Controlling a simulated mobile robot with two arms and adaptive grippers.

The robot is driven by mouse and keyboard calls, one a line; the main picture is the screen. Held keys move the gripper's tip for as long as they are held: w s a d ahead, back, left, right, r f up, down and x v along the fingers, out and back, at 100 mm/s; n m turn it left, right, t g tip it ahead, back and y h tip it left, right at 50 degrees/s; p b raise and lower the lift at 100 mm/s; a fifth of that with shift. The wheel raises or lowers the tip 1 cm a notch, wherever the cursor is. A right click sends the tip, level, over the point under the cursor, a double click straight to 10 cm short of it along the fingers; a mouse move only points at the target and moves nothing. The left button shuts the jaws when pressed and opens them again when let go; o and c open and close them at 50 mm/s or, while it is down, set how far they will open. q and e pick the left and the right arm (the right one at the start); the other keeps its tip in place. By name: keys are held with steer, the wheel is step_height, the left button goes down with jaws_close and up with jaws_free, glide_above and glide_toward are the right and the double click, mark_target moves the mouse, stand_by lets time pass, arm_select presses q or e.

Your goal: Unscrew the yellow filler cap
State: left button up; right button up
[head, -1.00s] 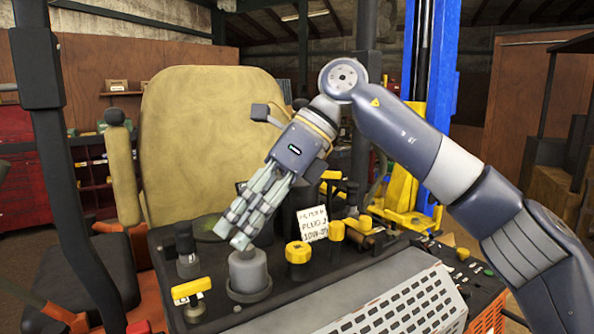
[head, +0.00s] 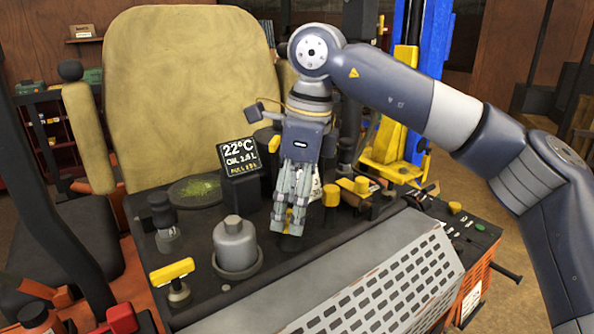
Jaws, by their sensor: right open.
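The yellow filler cap (head: 289,216) on the dark machine deck is mostly hidden behind the fingers of my right gripper; only bits of yellow show between them. My right gripper (head: 291,224) points down over the cap with its fingers open around or just in front of it. Whether the fingers touch the cap cannot be told. My left gripper is not in view.
A grey capped fitting (head: 235,243) stands left of the gripper, with a yellow T-handle (head: 172,272) farther left. A smaller yellow cap (head: 331,193) is close on the right. A display box (head: 241,178) stands behind. A perforated grey panel (head: 392,277) lies in front.

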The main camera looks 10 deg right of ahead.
steer(key=shift+s+a+f, duration=0.15)
steer(key=shift+s+f, duration=0.05)
steer(key=shift+f, duration=0.5)
steer(key=shift+w, duration=0.1)
steer(key=shift+c, duration=0.5)
steer(key=c, duration=1.1)
steer(key=shift+n+p, duration=0.6)
steer(key=shift+n, duration=0.1)
steer(key=n+p, duration=0.1)
steer(key=n, duration=0.2)
steer(key=shift+r+g, duration=0.1)
steer(key=shift+g, duration=0.2)
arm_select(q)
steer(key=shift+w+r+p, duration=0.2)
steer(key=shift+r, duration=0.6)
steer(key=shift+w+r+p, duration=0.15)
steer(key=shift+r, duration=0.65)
arm_select(e)
steer(key=shift+n, duration=1)
